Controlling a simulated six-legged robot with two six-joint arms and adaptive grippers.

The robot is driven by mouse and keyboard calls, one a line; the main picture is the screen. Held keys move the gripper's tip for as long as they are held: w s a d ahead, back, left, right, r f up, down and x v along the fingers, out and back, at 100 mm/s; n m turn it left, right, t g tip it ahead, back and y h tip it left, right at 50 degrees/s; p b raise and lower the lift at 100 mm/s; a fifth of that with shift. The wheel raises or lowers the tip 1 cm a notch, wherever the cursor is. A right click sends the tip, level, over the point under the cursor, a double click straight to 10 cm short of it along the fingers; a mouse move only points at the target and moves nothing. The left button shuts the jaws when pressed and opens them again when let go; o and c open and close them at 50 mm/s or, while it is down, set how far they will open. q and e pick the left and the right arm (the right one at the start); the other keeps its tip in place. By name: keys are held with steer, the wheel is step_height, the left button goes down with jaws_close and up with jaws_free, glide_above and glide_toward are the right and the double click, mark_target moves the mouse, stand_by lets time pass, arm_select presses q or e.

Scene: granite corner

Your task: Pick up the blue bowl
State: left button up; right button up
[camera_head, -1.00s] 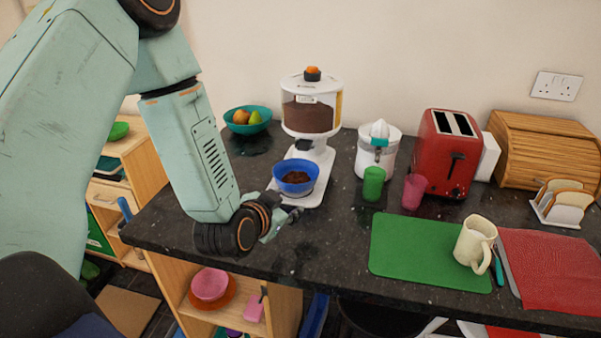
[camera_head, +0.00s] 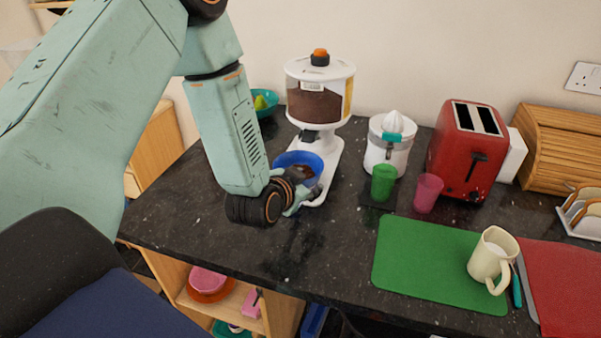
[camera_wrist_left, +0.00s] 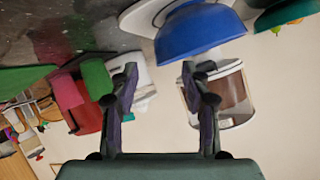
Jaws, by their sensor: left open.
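The blue bowl (camera_head: 299,161) sits on the white base of the coffee grinder (camera_head: 318,95), under its spout, with dark brown grounds in it. My left gripper (camera_head: 308,188) is in front of the bowl and covers part of it in the head view. In the left wrist view the blue bowl (camera_wrist_left: 199,32) is at the top, just beyond the open fingers (camera_wrist_left: 162,85). No object is between the fingers. My right gripper is not in view.
A green cup (camera_head: 383,183) and a pink cup (camera_head: 428,193) stand right of the grinder, near a juicer (camera_head: 388,150) and a red toaster (camera_head: 467,150). A cream mug (camera_head: 493,259) is on the green board (camera_head: 425,262). The front left counter (camera_head: 190,220) is clear.

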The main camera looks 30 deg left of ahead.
mark_target(315, 176)
arm_select(q)
steer(key=shift+w+d+f, duration=0.1)
steer(key=shift+w+f, duration=0.1)
steer(key=shift+w, duration=0.25)
steer(key=shift+w+a+f, duration=0.2)
steer(key=shift+w+f, duration=0.1)
steer(key=shift+w, duration=0.15)
steer(key=x, duration=0.4)
steer(key=shift+s+a+f, duration=0.1)
steer(key=shift+a+f, duration=0.05)
steer(key=shift+f, duration=0.05)
steer(key=shift+w+f, duration=0.2)
steer(key=shift+w, duration=0.35)
steer(key=shift+w+a+f, duration=0.15)
steer(key=shift+a+f, duration=0.05)
steer(key=shift+d+r, duration=0.15)
steer(key=shift+d, duration=0.1)
steer(key=c, duration=0.6)
steer(key=shift+a, duration=0.15)
jaws_close()
